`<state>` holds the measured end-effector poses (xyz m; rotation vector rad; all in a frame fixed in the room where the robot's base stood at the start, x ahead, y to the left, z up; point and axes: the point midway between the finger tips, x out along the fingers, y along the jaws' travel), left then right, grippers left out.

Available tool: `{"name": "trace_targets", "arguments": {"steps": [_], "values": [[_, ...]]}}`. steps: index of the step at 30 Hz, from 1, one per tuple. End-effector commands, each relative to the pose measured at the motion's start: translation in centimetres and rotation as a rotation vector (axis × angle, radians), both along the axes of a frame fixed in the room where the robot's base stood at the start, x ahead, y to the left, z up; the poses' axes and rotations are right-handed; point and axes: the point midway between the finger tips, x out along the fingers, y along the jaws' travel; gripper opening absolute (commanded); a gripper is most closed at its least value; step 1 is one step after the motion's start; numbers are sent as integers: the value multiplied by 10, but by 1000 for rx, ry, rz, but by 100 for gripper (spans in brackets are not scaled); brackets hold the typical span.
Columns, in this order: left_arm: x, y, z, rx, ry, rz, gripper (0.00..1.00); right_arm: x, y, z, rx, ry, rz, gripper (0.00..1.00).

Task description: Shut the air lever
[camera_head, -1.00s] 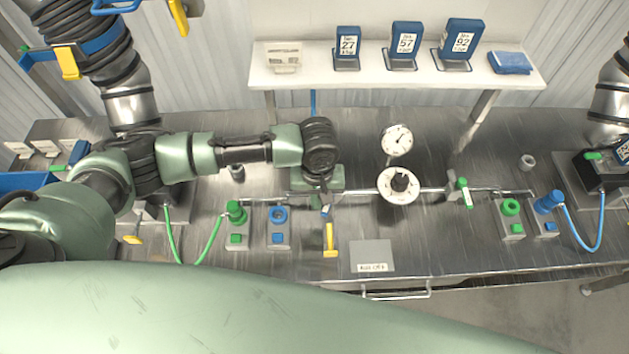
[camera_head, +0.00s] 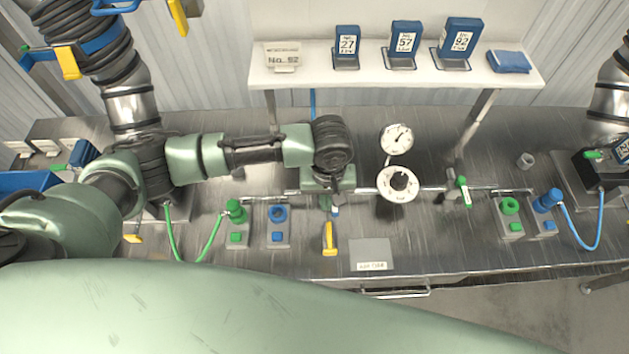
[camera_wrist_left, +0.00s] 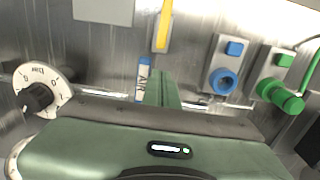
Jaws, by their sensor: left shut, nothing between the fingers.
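The air lever (camera_head: 335,211) is a small blue handle on the thin pipe along the bench; in the left wrist view it also shows, blue with a white AIR label (camera_wrist_left: 143,76), pointing across the pipe toward the bench's front. My left gripper (camera_wrist_left: 164,86) is shut and empty, its fingers right beside the lever; I cannot tell whether they touch it. In the head view the left gripper (camera_head: 324,203) reaches down over the pipe, and my wrist hides the lever's base. My right gripper is not in view.
A white dial with a black knob (camera_head: 399,181) and a gauge (camera_head: 397,138) stand right of the lever. A green lever (camera_head: 464,192) sits further right.

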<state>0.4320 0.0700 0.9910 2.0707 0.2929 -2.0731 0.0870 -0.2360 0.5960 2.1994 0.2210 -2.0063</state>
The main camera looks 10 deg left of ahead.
Motion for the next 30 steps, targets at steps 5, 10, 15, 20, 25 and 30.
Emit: {"name": "trace_targets", "arguments": {"steps": [5, 10, 15, 20, 25, 30], "values": [[0, 4, 22, -1, -1, 0, 0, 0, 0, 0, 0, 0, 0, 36], [-1, 7, 42, -1, -2, 0, 0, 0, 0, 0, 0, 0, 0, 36], [-2, 9, 53, 0, -1, 0, 0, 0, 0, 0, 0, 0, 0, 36], [-2, 10, 55, 1, -1, 0, 0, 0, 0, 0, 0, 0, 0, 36], [-2, 10, 54, 1, -1, 0, 0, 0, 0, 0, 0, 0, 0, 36], [-2, 9, 54, 1, -1, 0, 0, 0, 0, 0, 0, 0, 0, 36]]}}
